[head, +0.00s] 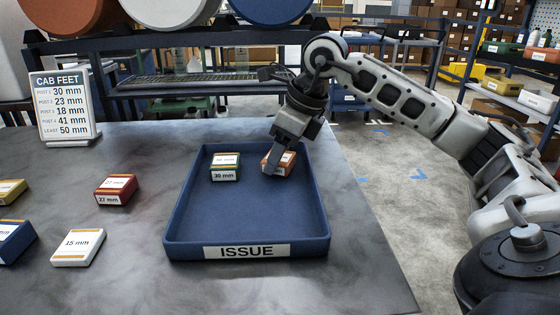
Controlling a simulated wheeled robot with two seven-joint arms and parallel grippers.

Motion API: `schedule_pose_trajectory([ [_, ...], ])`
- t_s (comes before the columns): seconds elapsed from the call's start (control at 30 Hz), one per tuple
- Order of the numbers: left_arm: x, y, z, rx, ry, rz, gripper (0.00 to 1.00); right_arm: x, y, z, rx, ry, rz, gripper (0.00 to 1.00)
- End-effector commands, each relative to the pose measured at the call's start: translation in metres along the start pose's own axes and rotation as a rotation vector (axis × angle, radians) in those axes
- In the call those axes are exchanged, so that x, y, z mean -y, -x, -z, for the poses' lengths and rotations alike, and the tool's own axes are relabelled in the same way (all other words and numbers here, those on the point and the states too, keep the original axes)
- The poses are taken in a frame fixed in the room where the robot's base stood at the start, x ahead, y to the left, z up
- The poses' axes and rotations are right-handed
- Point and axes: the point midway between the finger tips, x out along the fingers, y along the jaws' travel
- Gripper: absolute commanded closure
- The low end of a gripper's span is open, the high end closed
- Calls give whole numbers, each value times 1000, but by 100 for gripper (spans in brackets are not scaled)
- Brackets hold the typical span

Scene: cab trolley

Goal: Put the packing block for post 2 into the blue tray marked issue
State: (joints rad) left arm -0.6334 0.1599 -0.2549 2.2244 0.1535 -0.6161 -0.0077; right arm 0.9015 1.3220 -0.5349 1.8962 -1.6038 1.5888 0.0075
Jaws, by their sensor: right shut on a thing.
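The blue tray marked ISSUE (246,252) stands on the dark table, its label on the front wall. A green block labelled 30 mm (225,175) lies inside it, left of centre. My right gripper (277,168) reaches down into the tray's back right part and is shut on an orange block (270,163). The fingers cover part of this block and its label is too small to read. I cannot tell whether it touches the tray floor. The CAB FEET sign (66,106) at the back left lists 23 mm for post 2. My left gripper is out of view.
Left of the tray lie a red block labelled 27 mm (116,190), a white block labelled 15 mm (78,247), a yellow block (10,191) and a blue block (14,240). The tray's front half is clear. A dark rack with large drums stands behind the table.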

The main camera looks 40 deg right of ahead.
Motion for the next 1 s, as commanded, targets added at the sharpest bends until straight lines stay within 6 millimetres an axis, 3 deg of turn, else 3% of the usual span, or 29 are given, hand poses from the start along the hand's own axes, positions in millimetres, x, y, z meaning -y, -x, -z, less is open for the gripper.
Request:
schedule_pose_trajectory([
  [0.1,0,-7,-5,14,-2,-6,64,0,-9,4,1,1,1,69],
  [0.47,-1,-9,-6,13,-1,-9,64,0,-12,5,1,1,0,69],
  [0.5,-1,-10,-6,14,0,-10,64,0,-12,5,1,1,0,43],
  [0.57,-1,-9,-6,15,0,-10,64,0,-11,4,1,1,0,27],
  [0.87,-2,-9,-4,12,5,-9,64,0,-10,4,1,1,0,24],
  [1.0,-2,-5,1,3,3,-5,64,0,1,3,2,0,2,24],
])
